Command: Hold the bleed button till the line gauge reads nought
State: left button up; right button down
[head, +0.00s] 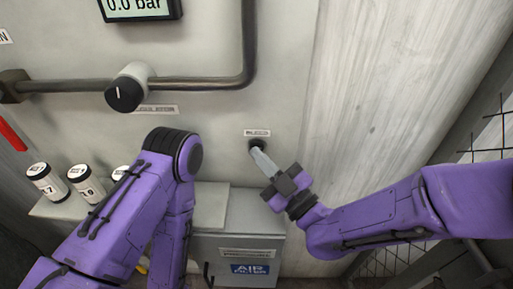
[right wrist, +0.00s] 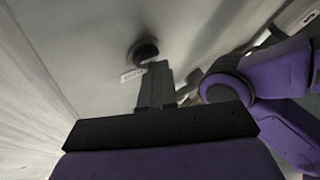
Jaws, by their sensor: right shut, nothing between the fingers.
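The bleed button (head: 255,146) is a dark round button on the pale wall panel, under a small white label. The line gauge (head: 140,8) is a dark-framed display at the top and reads 0.0 bar. My right gripper (head: 258,154) is shut, with nothing between its fingers, and its tips are at the button, partly covering it. In the right wrist view the bleed button (right wrist: 143,52) is just beyond the fingertips (right wrist: 158,64); I cannot tell whether it is pressed in. My left arm is bent in front of the panel and its gripper is not visible.
A grey pipe (head: 200,83) with a black-and-white knob (head: 124,94) runs across the panel. White canisters with black caps (head: 46,181) stand on a shelf (head: 210,205) at left. A box with a blue air label (head: 250,269) is below. A wire mesh is at right.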

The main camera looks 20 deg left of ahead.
jog(key=shift+s+d, duration=0.2)
jog(key=shift+s, duration=0.45)
jog(key=shift+s+d+b, duration=0.25)
jog(key=shift+s+b, duration=0.1)
jog(key=shift+s, duration=0.45)
jog(key=shift+s+d+b, duration=0.2)
jog(key=shift+s+b, duration=0.2)
jog(key=shift+s, duration=0.4)
jog(key=shift+s+d+b, duration=0.25)
jog(key=shift+s+b, duration=0.1)
jog(key=shift+s, duration=0.45)
